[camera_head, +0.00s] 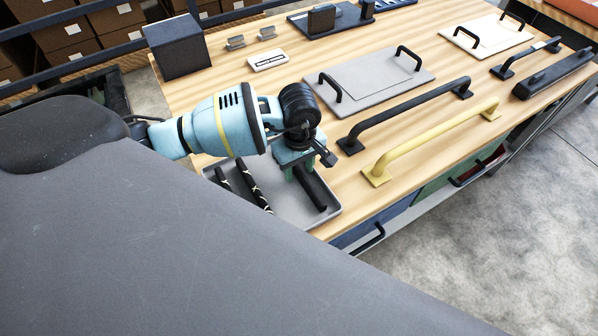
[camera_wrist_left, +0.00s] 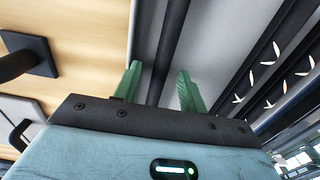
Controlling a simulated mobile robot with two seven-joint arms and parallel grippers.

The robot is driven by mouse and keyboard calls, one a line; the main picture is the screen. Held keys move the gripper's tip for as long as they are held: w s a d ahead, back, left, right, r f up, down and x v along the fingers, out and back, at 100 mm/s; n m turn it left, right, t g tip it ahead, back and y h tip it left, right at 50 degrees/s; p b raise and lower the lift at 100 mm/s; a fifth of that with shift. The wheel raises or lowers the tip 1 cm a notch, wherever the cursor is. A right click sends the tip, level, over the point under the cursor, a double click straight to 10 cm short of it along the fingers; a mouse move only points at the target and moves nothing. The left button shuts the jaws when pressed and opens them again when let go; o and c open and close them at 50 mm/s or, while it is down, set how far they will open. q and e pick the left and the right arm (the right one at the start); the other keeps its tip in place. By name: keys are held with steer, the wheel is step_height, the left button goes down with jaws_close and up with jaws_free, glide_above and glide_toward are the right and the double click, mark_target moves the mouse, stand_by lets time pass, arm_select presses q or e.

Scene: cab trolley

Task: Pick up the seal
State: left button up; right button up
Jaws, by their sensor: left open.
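A plain black strip (camera_head: 312,188), which looks like the seal, lies in a grey tray (camera_head: 332,215) at the table's near edge. My left gripper (camera_head: 297,168) is above the tray, pointing down over the far end of this strip. Its green fingers are apart. In the left wrist view the strip (camera_wrist_left: 168,45) runs between the open fingers (camera_wrist_left: 160,88); whether they touch it I cannot tell. Two black strips with pale marks (camera_head: 242,187) lie beside it in the tray, partly hidden by my arm. My right gripper is not in view.
A black handle bar (camera_head: 405,112) and a yellow handle bar (camera_head: 435,138) are fixed to the wooden table right of the tray. A grey plate with handles (camera_head: 370,78) lies behind. A dark box (camera_head: 178,48) stands at the back left.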

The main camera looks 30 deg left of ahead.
mark_target(299, 171)
arm_select(q)
steer(key=shift+c, duration=0.4)
jaws_close()
steer(key=shift+r, duration=0.15)
steer(key=shift+r, duration=0.55)
step_height(299, 171, up, 2)
steer(key=shift+s+r, duration=0.1)
steer(key=shift+r, duration=0.05)
steer(key=s, duration=0.5)
steer(key=s+r, duration=0.1)
steer(key=s, duration=0.4)
steer(key=s+b, duration=0.1)
steer(key=s, duration=0.5)
steer(key=shift+d+r, duration=0.1)
steer(key=shift+r, duration=0.05)
